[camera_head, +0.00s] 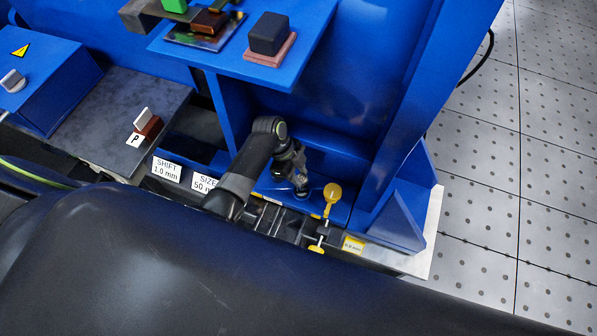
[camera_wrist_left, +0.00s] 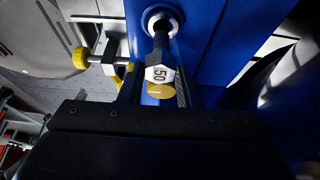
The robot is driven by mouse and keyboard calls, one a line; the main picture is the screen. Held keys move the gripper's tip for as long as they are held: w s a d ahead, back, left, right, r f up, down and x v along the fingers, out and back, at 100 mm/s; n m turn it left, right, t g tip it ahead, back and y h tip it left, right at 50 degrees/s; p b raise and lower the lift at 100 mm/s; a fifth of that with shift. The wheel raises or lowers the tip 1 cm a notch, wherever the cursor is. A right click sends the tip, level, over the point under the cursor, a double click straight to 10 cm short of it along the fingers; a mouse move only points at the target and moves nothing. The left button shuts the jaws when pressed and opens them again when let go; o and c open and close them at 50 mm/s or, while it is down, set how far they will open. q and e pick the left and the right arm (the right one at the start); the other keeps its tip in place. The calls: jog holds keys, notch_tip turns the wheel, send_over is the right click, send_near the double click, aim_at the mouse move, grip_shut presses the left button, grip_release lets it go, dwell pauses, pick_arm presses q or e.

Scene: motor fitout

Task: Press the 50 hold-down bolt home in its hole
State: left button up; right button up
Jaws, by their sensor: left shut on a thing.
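The 50 hold-down bolt (camera_wrist_left: 158,74) shows in the left wrist view, its pale hex head marked "50" towards the camera. Its dark threaded shank runs up to the ringed hole (camera_wrist_left: 152,17) in the blue foot. The shank end lies within the ring's outline, but I cannot tell how deep it sits; thread still shows between head and ring. My left gripper (camera_wrist_left: 157,82) is shut on the bolt, a finger on each side of the head. In the head view my left gripper (camera_head: 296,178) points down at the blue base, and the bolt cannot be made out clearly. My right gripper is not in view.
A blue upright (camera_head: 230,115) and a gusset (camera_head: 398,212) flank the spot. A blue shelf (camera_head: 250,68) with a dark block (camera_head: 268,34) overhangs behind.

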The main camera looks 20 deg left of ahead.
pick_arm(q)
jog(key=shift+p, duration=0.3)
dwell(0.5)
notch_tip(320, 180, down, 6)
jog(key=b, duration=0.4)
dwell(2.1)
jog(key=o, duration=1.2)
notch_tip(320, 180, up, 10)
jog(key=p, duration=0.3)
